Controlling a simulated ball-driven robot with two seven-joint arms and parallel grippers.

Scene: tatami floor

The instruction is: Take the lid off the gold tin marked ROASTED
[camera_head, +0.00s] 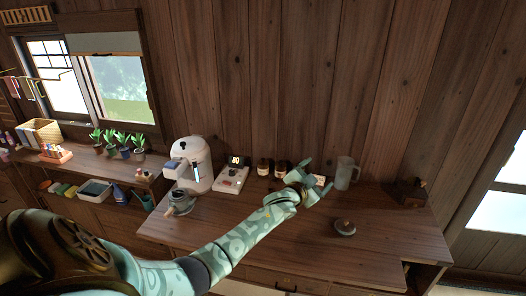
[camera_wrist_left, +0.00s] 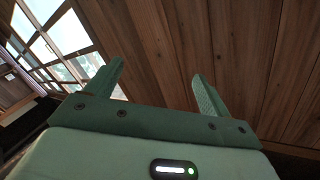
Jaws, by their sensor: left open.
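My left gripper (camera_head: 318,176) is open and empty above the back of the wooden counter, to the right of two dark jars. In the left wrist view its two fingers (camera_wrist_left: 158,72) stand apart with only the plank wall and a window beyond. A small pale-labelled thing (camera_head: 320,181) shows partly behind the gripper; I cannot tell whether it is the gold tin. No ROASTED marking is readable. A small round dark item with a knob (camera_head: 345,227) sits on the counter to the right of my forearm; I cannot tell whether it is a lid. My right gripper is not in view.
On the counter (camera_head: 290,250) stand a white coffee machine (camera_head: 192,165), a scale (camera_head: 232,179), dark jars (camera_head: 263,167), a clear pitcher (camera_head: 345,172) and a dark wooden box (camera_head: 410,191). Potted plants (camera_head: 123,145) line the left shelf. The front right counter is mostly clear.

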